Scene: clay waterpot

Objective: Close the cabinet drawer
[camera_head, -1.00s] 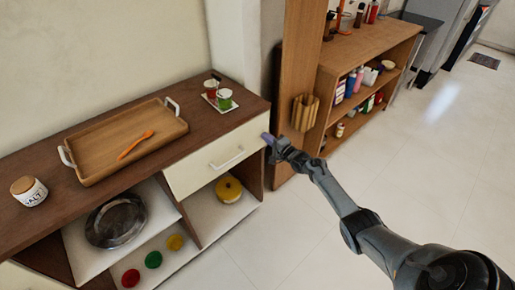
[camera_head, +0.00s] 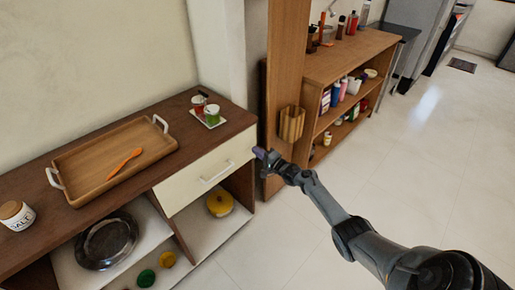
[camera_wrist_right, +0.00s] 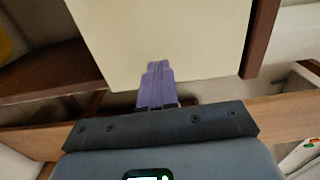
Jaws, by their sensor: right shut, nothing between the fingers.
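The cabinet drawer (camera_head: 190,186) has a cream front with a white bar handle (camera_head: 217,172), under the right part of the brown cabinet top. In the head view its front looks nearly in line with the cabinet; I cannot tell if a small gap is left. My right gripper (camera_head: 260,153) is shut and empty, with its purple fingertips at the right end of the drawer front. In the right wrist view the purple fingers (camera_wrist_right: 158,72) overlap the cream panel (camera_wrist_right: 165,35) near its edge; contact is hard to tell. My left gripper is out of view.
On the cabinet top are a wooden tray (camera_head: 90,182) with an orange spoon (camera_head: 125,163), a salt jar (camera_head: 15,215) and a small tray of cups (camera_head: 209,118). Open shelves below hold a pan (camera_head: 107,241) and a yellow pot (camera_head: 220,203). Floor at right is clear.

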